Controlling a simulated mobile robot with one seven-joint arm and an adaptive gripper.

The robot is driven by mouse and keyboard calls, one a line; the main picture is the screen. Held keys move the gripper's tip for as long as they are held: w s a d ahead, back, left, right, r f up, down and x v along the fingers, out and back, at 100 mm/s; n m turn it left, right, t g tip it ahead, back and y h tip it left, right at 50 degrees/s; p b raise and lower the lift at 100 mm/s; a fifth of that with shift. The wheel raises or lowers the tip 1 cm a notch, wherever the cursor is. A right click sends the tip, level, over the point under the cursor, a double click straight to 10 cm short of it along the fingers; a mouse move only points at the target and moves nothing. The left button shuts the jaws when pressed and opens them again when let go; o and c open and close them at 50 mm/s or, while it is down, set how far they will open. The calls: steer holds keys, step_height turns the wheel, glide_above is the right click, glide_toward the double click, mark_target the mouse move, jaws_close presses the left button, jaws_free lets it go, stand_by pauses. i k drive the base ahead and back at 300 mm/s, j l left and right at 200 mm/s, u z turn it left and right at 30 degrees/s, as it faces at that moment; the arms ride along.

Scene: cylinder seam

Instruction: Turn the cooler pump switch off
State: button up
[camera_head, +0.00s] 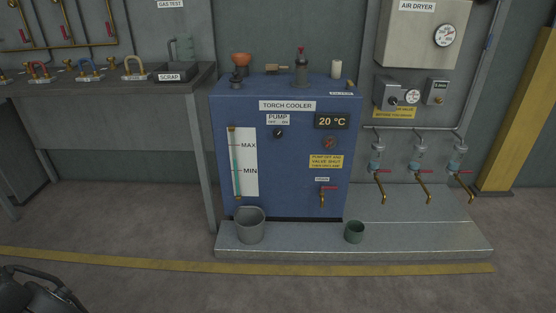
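The torch cooler (288,180) is a blue cabinet standing on a low grey plinth in the middle. The pump switch (279,132) is a small black round knob on its front, just below the white PUMP label (278,119). A light mark shows on the knob, but it is too small to tell which position it points to. A dark, jointed part that looks like my gripper (35,291) shows at the lower left corner, cut off by the frame. It is far from the switch, and its fingers cannot be made out.
The cooler front has a 20 °C display (332,121), a level gauge (243,162) and a red-handled tap (323,195). A workbench (110,120) is left. Floor in front is clear.

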mark_target(277, 133)
steer(key=i+j, duration=0.1)
steer(key=i, duration=1.15)
steer(key=j+z, duration=0.05)
